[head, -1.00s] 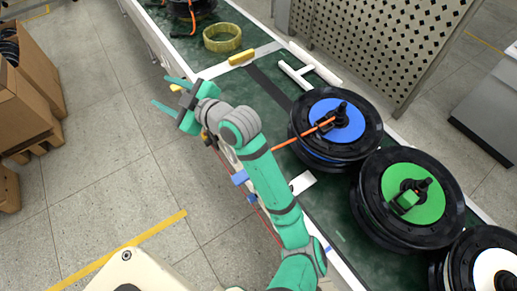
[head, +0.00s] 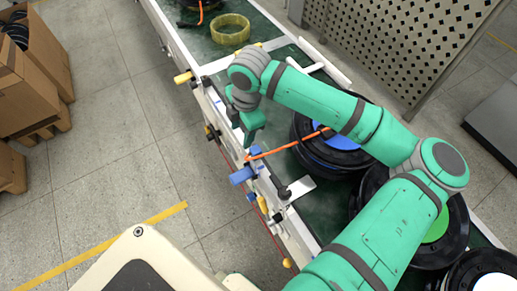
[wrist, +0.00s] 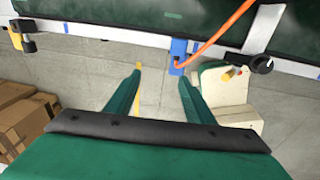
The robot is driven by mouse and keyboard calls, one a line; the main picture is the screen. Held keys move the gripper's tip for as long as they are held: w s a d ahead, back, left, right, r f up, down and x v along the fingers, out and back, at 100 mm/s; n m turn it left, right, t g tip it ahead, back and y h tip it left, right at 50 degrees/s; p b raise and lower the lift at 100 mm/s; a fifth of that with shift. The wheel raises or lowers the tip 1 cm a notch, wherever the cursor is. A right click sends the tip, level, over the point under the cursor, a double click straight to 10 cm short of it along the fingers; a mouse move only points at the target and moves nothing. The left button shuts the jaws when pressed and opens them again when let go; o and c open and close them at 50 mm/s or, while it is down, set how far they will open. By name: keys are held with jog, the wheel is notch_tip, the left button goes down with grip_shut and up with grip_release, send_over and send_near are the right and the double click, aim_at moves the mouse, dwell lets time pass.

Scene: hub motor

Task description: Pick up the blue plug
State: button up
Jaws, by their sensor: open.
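The blue plug (head: 243,175) is at the near edge of the green-topped conveyor, at the end of an orange cable (head: 285,147) that runs back toward the hub motor with the blue disc (head: 340,140). In the wrist view the blue plug (wrist: 178,56) hangs by the rail, just beyond the tip of the right finger, with the orange cable leaving it to the upper right. My gripper (head: 249,138) is above the conveyor edge, pointing down. In the wrist view its fingers (wrist: 160,76) are apart with nothing between them. The plug is not between the fingers.
My forearm covers part of the blue-disc motor and the green-disc motor (head: 437,228). A black knob (wrist: 262,64) is on the rail right of the plug. A yellow tape roll (head: 230,29) lies farther back. Cardboard boxes (head: 30,85) stand on the floor at left; the floor between is clear.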

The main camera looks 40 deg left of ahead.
jog(key=w+d+h, duration=0.1)
jog(key=w+d, duration=0.1)
jog(key=d, duration=0.1)
send_over(255, 150)
jog(key=shift+h, duration=0.3)
jog(key=f, duration=0.5)
jog(key=shift+d+f, duration=0.1)
jog(key=shift+d, duration=0.3)
jog(key=f, duration=0.4)
jog(key=shift+w+a+f, duration=0.15)
jog(key=shift+a+f, duration=0.05)
jog(key=shift+a, duration=0.2)
jog(key=shift+f, duration=0.55)
jog(key=c, duration=1.1)
